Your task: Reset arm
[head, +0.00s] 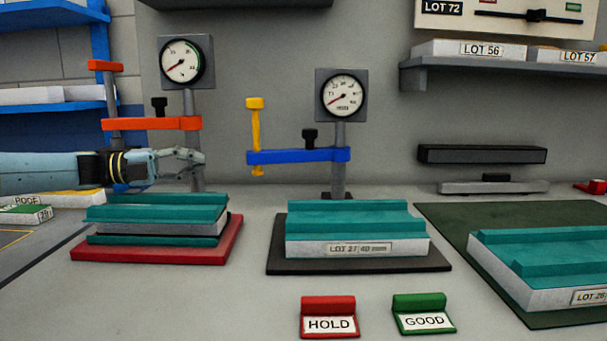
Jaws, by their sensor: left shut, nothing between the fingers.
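My left gripper (197,160) comes in from the left and is shut with nothing in it. It is in the air in front of the left gauge post, above the back of the left teal panel stack (158,213). Above it is an orange clamp arm (150,124) with a black knob, fixed to the post below a dial gauge (182,61). A blue clamp arm (292,156) with a yellow upright sits on the right gauge post, under a second dial gauge (342,96). My right gripper is not in view.
The left stack is on a red mat (90,254); a LOT 27 panel (345,228) is on a black mat (436,266). Another panel (545,262) is on a green mat (440,220). HOLD (329,317) and GOOD (423,313) signs stand in front.

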